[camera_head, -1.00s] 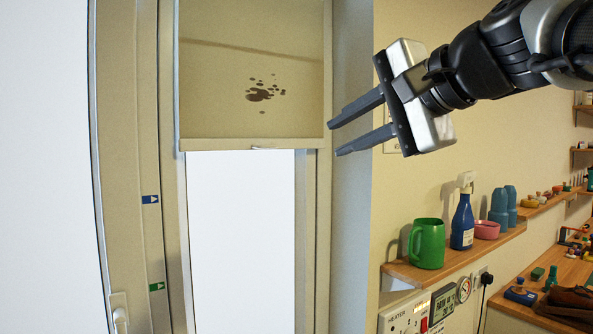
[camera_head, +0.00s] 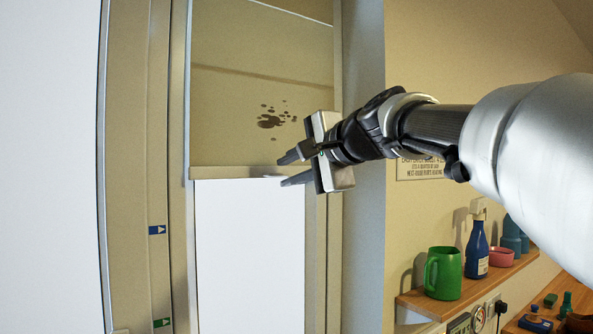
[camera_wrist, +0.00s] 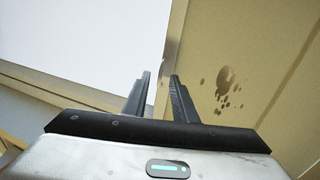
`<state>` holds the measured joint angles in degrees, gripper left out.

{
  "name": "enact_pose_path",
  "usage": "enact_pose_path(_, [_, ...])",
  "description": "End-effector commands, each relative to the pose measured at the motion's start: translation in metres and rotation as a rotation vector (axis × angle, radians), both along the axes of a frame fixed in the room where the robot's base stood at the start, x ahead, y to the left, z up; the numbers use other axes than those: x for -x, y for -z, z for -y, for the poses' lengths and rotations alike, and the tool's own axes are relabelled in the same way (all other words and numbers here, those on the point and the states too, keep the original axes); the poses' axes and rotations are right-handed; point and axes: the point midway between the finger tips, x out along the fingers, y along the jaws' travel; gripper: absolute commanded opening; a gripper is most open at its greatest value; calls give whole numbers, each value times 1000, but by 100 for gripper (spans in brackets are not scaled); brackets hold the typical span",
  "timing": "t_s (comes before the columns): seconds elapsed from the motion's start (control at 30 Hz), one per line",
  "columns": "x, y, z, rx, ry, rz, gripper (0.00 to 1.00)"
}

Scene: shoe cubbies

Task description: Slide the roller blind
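The roller blind (camera_head: 235,110) is a beige sheet with dark blotches, covering the upper part of the window. Its bottom bar (camera_head: 225,172) runs across above the bright pane, with a small pale tab (camera_head: 272,177) near its middle. My gripper (camera_head: 283,171) is at the right part of the bar, with its two fingers apart, one higher and one lower than the tab's level. In the wrist view, the fingers (camera_wrist: 157,92) are apart near the bar, with the blotched blind (camera_wrist: 240,60) to the right. I cannot tell whether the fingers touch the bar or tab.
The window frame (camera_head: 178,200) with blue and green arrow stickers stands left of the pane (camera_head: 245,260). At the lower right, a shelf (camera_head: 415,300) holds a green mug (camera_head: 445,272), a blue spray bottle (camera_head: 477,250) and a pink bowl (camera_head: 501,257). My arm crosses in front of the right wall.

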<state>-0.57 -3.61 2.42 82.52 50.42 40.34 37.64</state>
Motion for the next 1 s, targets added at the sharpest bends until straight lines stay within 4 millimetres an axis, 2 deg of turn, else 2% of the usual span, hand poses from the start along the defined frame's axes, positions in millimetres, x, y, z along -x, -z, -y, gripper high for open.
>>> enact_pose_path(0.13, [-9, 3, -7, 0, -1, 0, 25])
enact_pose_path(0.43, [-11, 4, -8, 0, 0, 0, 25])
enact_pose_path(0.47, [-11, 4, -8, 0, 0, 0, 23])
enact_pose_path(0.6, [-11, 4, -8, 0, 0, 0, 0])
enact_pose_path(1.0, [-11, 4, -8, 1, 0, 1, 0])
